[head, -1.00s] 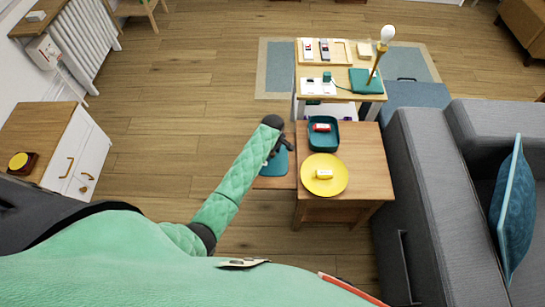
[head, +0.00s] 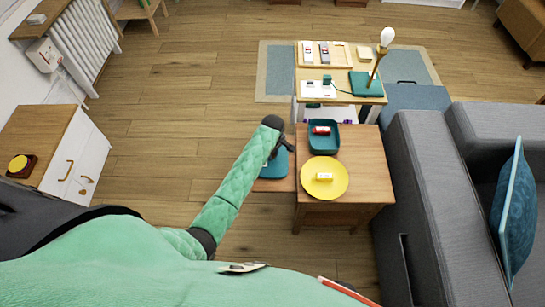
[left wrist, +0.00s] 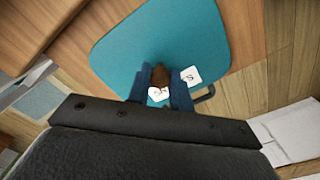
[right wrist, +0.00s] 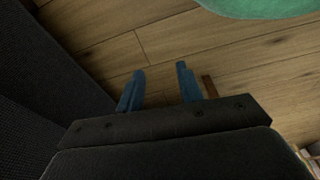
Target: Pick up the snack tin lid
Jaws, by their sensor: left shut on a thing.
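The snack tin lid (head: 273,165) is a teal rounded rectangle at the left of the wooden table, over a small wooden surface. It fills the middle of the left wrist view (left wrist: 165,40), with a brown knob (left wrist: 161,76) and a white label (left wrist: 190,75). My left gripper (head: 278,147) is shut on the knob, with a blue finger (left wrist: 145,80) on each side. I cannot tell whether the lid is clear of the surface below. My right gripper (right wrist: 160,72) is open and empty above the wooden floor.
The wooden table (head: 365,165) holds a teal tin (head: 323,146) with a red and white item (head: 321,130) in it and a yellow plate (head: 340,186). A desk with a lamp (head: 382,50) stands behind. A grey sofa (head: 435,190) is at the right.

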